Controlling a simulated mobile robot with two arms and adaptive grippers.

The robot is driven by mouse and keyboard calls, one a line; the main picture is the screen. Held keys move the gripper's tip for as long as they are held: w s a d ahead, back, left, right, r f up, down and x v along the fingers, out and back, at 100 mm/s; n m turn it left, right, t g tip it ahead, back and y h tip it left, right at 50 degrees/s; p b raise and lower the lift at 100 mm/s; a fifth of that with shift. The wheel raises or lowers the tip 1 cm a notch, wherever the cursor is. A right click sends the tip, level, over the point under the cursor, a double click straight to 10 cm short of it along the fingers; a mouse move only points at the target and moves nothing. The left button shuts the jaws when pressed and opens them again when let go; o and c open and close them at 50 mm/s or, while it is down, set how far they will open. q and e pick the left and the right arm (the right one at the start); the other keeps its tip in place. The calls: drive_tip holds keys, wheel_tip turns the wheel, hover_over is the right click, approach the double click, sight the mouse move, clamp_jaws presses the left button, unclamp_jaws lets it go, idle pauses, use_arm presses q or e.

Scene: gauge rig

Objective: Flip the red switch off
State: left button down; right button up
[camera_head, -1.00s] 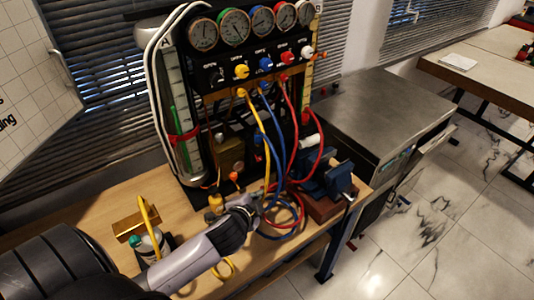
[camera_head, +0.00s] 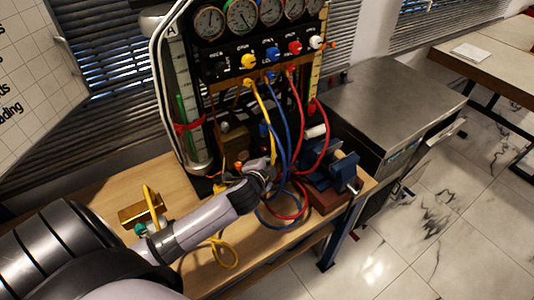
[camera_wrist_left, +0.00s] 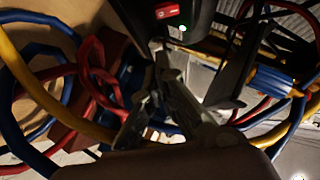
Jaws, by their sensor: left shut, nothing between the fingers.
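The red switch (camera_wrist_left: 167,11) shows at the top of the left wrist view, set in a black housing with a small lit green light beside it. Whether it is tipped on or off is hard to read. In the head view I cannot make out the switch among the hoses and my gripper. My left gripper (camera_head: 268,170) is in front of the lower part of the gauge rig (camera_head: 196,120), among the hoses. In the left wrist view its fingers (camera_wrist_left: 160,48) are shut and empty, with the tips just below the switch and seemingly apart from it. My right gripper is out of view.
Yellow, blue and red hoses (camera_head: 297,110) hang from the rig and loop around my left gripper. A blue vise (camera_head: 338,172) stands to the right on the wooden bench (camera_head: 180,175).

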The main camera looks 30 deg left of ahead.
use_arm(q)
drive_tip(key=w+a+f+p, duration=0.1)
drive_tip(key=w+a+f, duration=0.3)
drive_tip(key=w, duration=0.1)
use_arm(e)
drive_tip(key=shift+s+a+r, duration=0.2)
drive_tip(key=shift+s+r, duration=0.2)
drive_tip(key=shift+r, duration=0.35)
use_arm(q)
drive_tip(key=shift+f, duration=0.15)
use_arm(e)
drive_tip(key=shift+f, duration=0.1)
use_arm(q)
drive_tip(key=b, duration=0.2)
drive_tip(key=f+m+t+b, duration=0.1)
drive_tip(key=b, duration=0.1)
drive_tip(key=shift+w+a+y, duration=0.1)
drive_tip(key=shift+a+y, duration=0.2)
drive_tip(key=shift+y, duration=0.1)
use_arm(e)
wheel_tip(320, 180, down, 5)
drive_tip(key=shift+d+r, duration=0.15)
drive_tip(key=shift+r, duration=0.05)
